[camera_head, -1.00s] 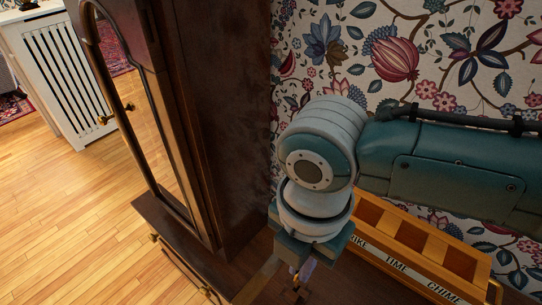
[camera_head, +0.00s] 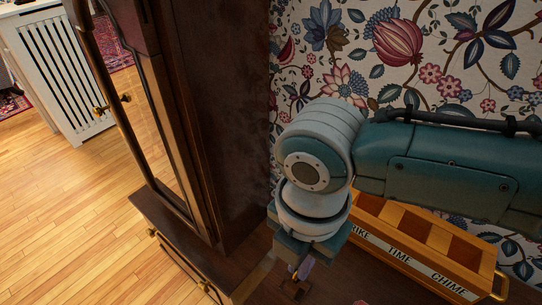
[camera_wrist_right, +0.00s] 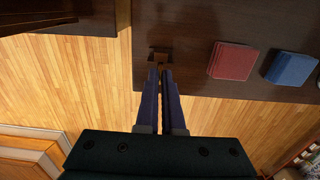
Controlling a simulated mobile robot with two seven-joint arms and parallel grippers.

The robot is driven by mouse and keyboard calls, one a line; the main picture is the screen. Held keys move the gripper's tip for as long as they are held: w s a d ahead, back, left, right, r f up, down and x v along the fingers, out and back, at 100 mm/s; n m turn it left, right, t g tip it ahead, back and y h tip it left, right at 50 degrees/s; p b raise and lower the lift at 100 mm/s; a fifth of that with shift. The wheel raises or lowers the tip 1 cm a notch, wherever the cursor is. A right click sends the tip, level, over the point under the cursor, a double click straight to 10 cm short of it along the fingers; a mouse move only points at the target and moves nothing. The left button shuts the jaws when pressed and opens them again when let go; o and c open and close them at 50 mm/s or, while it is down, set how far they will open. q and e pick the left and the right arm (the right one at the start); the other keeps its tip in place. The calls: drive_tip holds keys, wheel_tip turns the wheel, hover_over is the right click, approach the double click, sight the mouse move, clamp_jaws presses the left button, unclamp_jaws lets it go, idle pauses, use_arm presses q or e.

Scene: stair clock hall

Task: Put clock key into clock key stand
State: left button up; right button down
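The clock key stand (camera_head: 425,274) is an orange-yellow wooden box with open compartments, labelled with TIME, CHIME and a partly hidden word ending in IKE. It stands against the wall, right of my right gripper (camera_head: 301,270). This gripper points down, its fingers close together in the right wrist view (camera_wrist_right: 164,85). A small brown and brass piece, seemingly the clock key (camera_wrist_right: 159,58), shows at the fingertips. It also shows low in the head view (camera_head: 294,288), small and dark. All compartments I can see into look empty. My left gripper is not in view.
A tall dark clock case (camera_head: 215,110) stands left of my right gripper. A red flat block (camera_wrist_right: 232,61) and a blue one (camera_wrist_right: 290,67) lie on the dark surface. My right forearm passes above the stand. Wooden floor is open at left.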

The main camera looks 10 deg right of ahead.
drive_tip(key=shift+f, duration=0.4)
drive_tip(key=c, duration=1)
unclamp_jaws()
drive_tip(key=shift+o, duration=0.2)
wheel_tip(320, 180, up, 10)
drive_tip(key=p, duration=0.2)
